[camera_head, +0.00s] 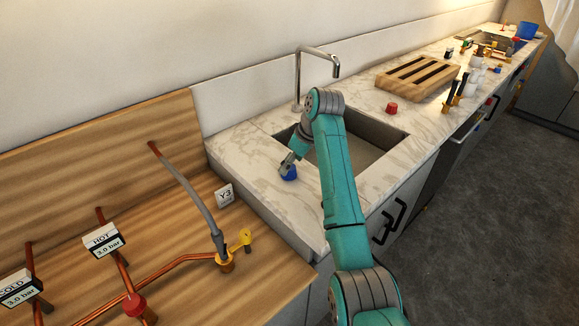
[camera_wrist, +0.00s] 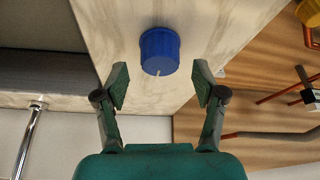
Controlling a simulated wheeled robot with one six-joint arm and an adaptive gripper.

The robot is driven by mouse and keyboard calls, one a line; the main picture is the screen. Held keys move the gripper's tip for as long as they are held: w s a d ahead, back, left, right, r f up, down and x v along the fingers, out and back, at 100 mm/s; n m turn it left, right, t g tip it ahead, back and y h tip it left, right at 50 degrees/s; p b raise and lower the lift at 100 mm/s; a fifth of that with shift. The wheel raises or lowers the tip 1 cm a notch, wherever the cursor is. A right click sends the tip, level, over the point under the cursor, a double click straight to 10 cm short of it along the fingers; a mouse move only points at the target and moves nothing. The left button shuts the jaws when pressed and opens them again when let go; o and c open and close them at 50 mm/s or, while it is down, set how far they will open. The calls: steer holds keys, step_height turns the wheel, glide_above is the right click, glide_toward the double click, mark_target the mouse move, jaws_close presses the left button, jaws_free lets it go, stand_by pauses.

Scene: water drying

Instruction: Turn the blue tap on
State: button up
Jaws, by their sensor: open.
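The blue tap (camera_head: 289,172) is a round blue knob on the marble counter, at the left front corner of the sink. In the wrist view the blue tap (camera_wrist: 159,51) shows a small pale mark on its side facing me. My gripper (camera_wrist: 160,80) is open, with one finger on each side of the knob's line and the knob just beyond the fingertips. In the head view my gripper (camera_head: 288,160) is right at the knob. Whether a finger touches it cannot be told. The chrome faucet (camera_head: 298,75) rises behind the sink.
The sink basin (camera_head: 365,155) lies right of the knob, and a red knob (camera_head: 392,108) stands past it. A wooden board (camera_head: 170,200) with copper pipes, a yellow valve (camera_head: 245,237) and a Y3 sign (camera_head: 224,194) is at left. A slatted wooden rack (camera_head: 420,77) stands farther back.

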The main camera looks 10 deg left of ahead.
steer(key=shift+x, duration=1.4)
steer(key=c, duration=1.1)
steer(key=shift+c, duration=0.2)
